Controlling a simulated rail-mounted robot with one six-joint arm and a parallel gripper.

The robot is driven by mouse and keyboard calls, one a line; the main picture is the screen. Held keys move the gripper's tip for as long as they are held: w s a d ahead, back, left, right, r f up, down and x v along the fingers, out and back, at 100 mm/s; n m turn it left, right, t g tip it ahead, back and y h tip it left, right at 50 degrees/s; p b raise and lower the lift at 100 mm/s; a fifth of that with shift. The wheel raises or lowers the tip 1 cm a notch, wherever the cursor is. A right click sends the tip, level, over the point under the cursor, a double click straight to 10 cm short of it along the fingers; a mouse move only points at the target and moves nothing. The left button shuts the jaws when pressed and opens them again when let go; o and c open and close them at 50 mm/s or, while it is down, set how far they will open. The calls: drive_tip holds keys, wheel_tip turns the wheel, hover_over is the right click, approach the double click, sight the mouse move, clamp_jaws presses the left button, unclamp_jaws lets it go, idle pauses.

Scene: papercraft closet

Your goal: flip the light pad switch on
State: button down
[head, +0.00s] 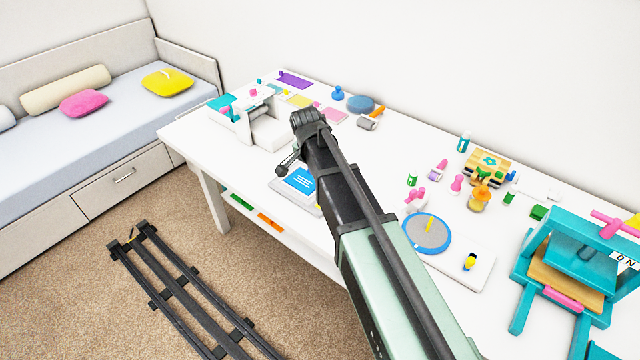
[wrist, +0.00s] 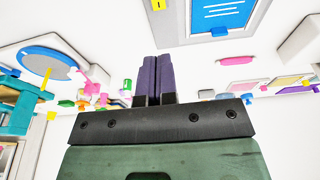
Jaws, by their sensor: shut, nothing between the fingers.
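The light pad, a grey slab with a bright blue panel with white lines, lies at the table's front edge in the head view (head: 299,180). My arm covers its right part. In the wrist view the light pad (wrist: 262,12) is at the top, cut off by the frame edge. A small yellow piece (wrist: 158,5), which looks like its switch, sits at the pad's left end. My gripper (wrist: 163,58) is shut and empty, its dark fingers pointing toward that yellow piece with a visible gap in the picture.
A white and grey machine (head: 265,125) stands left of my arm on the white table. A blue disc on a white base (head: 428,234) lies to the right, with a teal press (head: 570,265) beyond. Small craft items are scattered behind.

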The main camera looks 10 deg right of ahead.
drive_tip(key=f+b, duration=0.4)
drive_tip(key=w+d+f+b, duration=0.1)
drive_tip(key=f+b, duration=0.3)
drive_tip(key=f, duration=0.1)
drive_tip(key=d+f+b, duration=0.1)
drive_tip(key=f+b, duration=0.3)
drive_tip(key=shift+w+f+b, duration=0.15)
drive_tip(key=shift+w+b, duration=0.15)
drive_tip(key=shift+w, duration=0.1)
drive_tip(key=shift+d, duration=0.1)
